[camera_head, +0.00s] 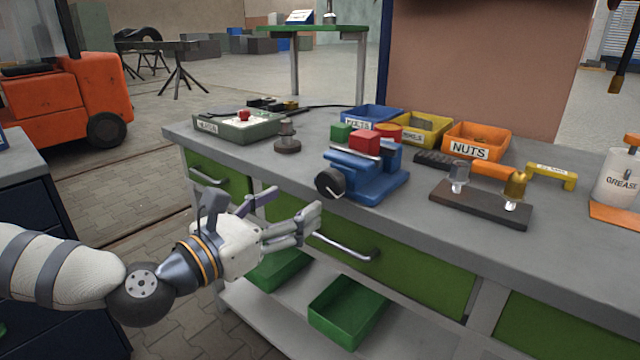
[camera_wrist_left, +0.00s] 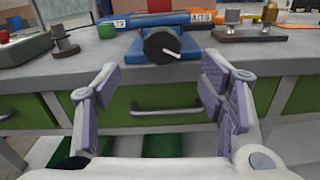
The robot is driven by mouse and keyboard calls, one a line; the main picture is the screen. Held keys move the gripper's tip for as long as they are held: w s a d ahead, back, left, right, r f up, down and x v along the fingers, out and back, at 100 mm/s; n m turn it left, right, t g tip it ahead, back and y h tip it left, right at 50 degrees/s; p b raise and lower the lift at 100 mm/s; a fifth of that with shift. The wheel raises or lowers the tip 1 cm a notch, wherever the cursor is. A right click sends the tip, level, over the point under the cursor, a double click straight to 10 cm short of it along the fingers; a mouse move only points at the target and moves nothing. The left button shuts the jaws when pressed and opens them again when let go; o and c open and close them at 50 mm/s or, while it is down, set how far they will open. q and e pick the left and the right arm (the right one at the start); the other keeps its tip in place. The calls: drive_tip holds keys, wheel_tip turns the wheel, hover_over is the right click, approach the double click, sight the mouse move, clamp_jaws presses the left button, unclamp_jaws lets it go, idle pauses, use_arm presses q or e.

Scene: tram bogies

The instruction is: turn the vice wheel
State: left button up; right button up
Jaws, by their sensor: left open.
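The blue vice (camera_head: 366,172) stands on the workbench near its front edge, with red and green blocks at its top. Its dark round wheel (camera_head: 330,182) faces the front edge and has a small light handle. In the left wrist view the wheel (camera_wrist_left: 161,46) is straight ahead, beyond and above the gap between the fingers. My left gripper (camera_head: 292,222) is open and empty, in front of the bench and lower left of the wheel, apart from it. Its two fingers also show widely spread in the left wrist view (camera_wrist_left: 160,90). My right gripper is not in view.
A drawer handle (camera_head: 345,249) sticks out of the green bench front near my left gripper. Blue, yellow and orange bins (camera_head: 477,141) stand behind the vice. A dark block with metal fittings (camera_head: 482,203) lies to its right, and a small round stand (camera_head: 287,140) to its left.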

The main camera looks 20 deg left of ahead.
sight(326, 186)
use_arm(q)
drive_tip(key=x, duration=1)
drive_tip(key=shift+d+f, duration=0.1)
drive_tip(key=c, duration=1.2)
